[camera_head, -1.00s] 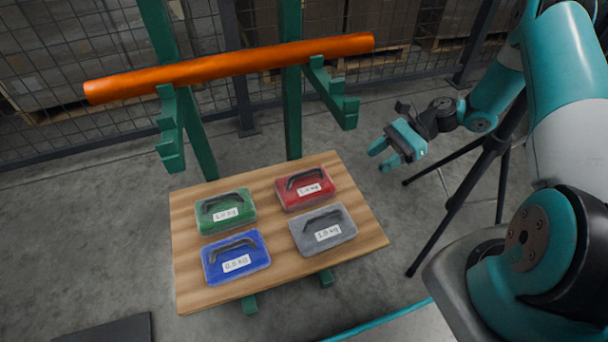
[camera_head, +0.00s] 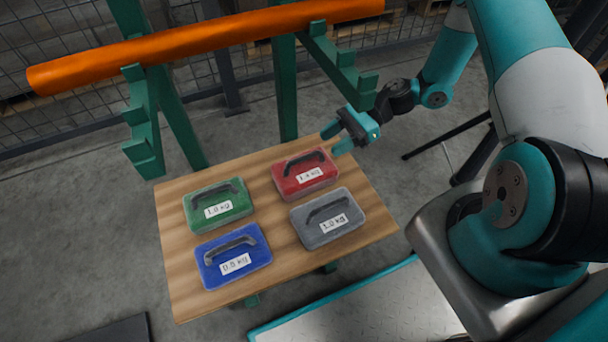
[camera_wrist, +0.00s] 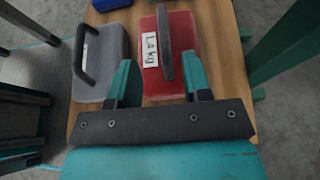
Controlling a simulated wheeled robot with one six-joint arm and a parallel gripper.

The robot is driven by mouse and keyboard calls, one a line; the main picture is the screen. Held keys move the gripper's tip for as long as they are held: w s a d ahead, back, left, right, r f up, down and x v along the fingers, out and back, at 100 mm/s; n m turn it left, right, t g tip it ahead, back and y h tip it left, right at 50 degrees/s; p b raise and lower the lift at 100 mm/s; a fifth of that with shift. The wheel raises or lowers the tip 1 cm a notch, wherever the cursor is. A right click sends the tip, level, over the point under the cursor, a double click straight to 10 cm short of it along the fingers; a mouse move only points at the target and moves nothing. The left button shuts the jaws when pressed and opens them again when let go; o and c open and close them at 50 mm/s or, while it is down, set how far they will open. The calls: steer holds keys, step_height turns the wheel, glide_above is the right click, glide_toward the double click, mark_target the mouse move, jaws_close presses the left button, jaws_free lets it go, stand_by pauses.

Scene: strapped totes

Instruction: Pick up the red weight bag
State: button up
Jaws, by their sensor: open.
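The red weight bag (camera_head: 305,174) lies on the wooden board at its far right, with a dark handle on top and a label that reads 1.4 kg. My gripper (camera_head: 334,142) is open and empty, just beyond the bag's far right corner and above board height. In the wrist view the red bag (camera_wrist: 168,58) lies ahead of my gripper (camera_wrist: 162,80). Its dark handle stands between the lines of the two teal fingers, a little right of centre. The fingers appear apart from the handle.
Beside it on the board (camera_head: 180,288) lie a green bag (camera_head: 217,206), a blue bag (camera_head: 234,256) and a grey bag (camera_head: 328,218). A green rack (camera_head: 345,75) holding an orange tube (camera_head: 205,45) stands behind the board. Its arm is close to my gripper.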

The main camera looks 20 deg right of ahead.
mark_target(308, 155)
steer(key=b+x, duration=0.3)
steer(key=x, duration=0.4)
steer(key=shift+w+a+r, duration=0.1)
steer(key=shift+w+a, duration=0.05)
steer(key=shift+w, duration=0.1)
jaws_close()
stand_by(1.1)
steer(key=shift+r, duration=0.1)
